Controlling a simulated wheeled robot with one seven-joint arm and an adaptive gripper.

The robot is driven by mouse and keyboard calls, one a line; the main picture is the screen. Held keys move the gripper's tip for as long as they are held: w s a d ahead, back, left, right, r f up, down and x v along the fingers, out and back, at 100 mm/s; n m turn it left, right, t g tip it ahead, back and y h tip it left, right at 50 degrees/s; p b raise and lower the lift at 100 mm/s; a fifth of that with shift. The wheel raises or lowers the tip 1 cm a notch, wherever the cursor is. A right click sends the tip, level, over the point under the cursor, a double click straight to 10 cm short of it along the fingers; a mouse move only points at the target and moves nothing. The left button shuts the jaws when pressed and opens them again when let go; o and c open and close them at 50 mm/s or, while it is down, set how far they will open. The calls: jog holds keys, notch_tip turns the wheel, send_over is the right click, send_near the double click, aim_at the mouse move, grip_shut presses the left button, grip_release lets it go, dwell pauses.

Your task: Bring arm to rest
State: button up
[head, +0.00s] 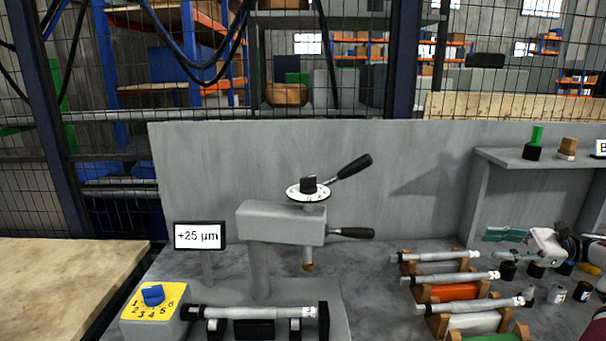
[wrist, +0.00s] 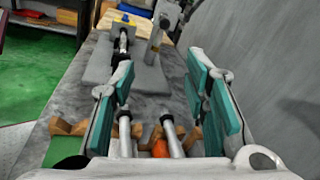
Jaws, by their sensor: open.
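My gripper (head: 503,236) shows at the right of the head view, with teal finger pads and a white body, above the bench behind the row of cylindrical workpieces. In the wrist view my gripper (wrist: 163,88) is open, its teal pads wide apart with nothing held between them. Below and beyond the pads, workpieces (wrist: 172,138) lie on wooden cradles (wrist: 60,127). My arm runs off the right edge of the head view, so most of it is hidden.
Metal workpieces (head: 465,277) rest in rows on the bench. A grey grinder stand (head: 280,222) with black levers, a yellow dial box (head: 155,303) and a "+25 µm" display (head: 199,236) stand left. A shelf (head: 520,160) and small jars (head: 582,291) are right. A grey panel closes the back.

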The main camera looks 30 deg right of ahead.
jog(key=w+a+r+n+g+h, duration=0.2)
jog(key=w+a+r+n+g, duration=0.15)
jog(key=w+a, duration=0.65)
jog(key=w+a+r+n+g+h, duration=0.1)
jog(key=w+a+r+n+g, duration=0.35)
jog(key=a, duration=0.75)
jog(key=w+a+r+n+g+h, duration=0.1)
jog(key=w+a+r+g+h, duration=0.2)
jog(key=a, duration=0.7)
jog(key=s+a+r+n+h, duration=0.2)
jog(key=s+a+n+h, duration=0.15)
jog(key=a, duration=0.35)
jog(key=s+a+r+n+h, duration=0.1)
jog(key=s+a+n+h, duration=0.15)
jog(key=s+a, duration=0.4)
jog(key=s+a+f+n+t+h, duration=0.2)
jog(key=s+a+n+t, duration=0.3)
jog(key=s, duration=0.6)
jog(key=shift+s+a+f+n, duration=0.2)
jog(key=shift+s+a+n, duration=0.2)
jog(key=shift+a+n, duration=0.55)
jog(key=shift+d, duration=0.1)
